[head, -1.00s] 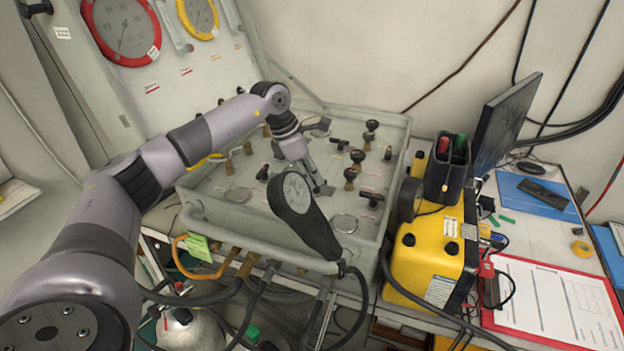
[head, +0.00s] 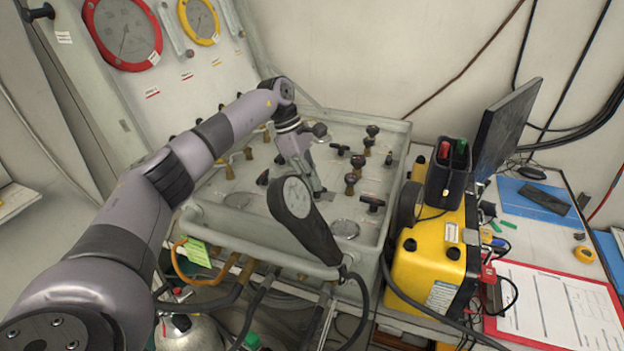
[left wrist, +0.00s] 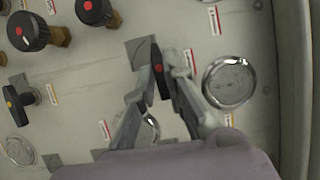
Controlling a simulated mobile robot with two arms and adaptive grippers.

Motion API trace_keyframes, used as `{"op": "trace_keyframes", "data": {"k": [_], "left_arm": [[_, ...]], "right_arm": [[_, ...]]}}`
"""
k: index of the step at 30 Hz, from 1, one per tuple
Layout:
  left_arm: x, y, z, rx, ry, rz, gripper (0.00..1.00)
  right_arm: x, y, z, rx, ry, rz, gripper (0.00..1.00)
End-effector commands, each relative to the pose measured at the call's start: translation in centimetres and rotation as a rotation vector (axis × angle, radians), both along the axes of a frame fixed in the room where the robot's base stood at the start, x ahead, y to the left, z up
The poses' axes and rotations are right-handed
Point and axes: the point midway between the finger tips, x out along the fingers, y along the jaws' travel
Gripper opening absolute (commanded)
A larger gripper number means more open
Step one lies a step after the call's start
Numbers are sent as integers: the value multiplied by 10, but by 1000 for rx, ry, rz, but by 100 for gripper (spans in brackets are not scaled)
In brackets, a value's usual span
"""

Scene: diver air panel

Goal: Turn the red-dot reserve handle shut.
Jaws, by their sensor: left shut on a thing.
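The red-dot handle (left wrist: 157,72) is a narrow black lever on the pale panel (left wrist: 90,75). In the head view my left gripper (head: 318,191) is low over the panel (head: 240,190), and the handle is too small to make out there. My right gripper is not in view.
Round black knobs (left wrist: 93,10) stand left of the gripper. A round metal fitting (left wrist: 229,82) is close on its right. A dark handheld gauge (head: 297,198) leans at the panel's front. A yellow case (head: 432,262) and a monitor (head: 505,125) stand at the right.

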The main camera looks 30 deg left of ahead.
Motion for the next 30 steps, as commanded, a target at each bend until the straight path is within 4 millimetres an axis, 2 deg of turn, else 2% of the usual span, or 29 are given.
{"op": "trace_keyframes", "data": {"k": [11,12,20,30], "left_arm": [[1,1,3,1,-7,-1,0],[1,1,3,1,-7,-1,14],[1,0,1,1,-4,-2,31],[0,1,3,0,-2,-2,31]], "right_arm": [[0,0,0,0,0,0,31],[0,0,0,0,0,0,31],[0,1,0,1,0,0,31],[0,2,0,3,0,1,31]]}}
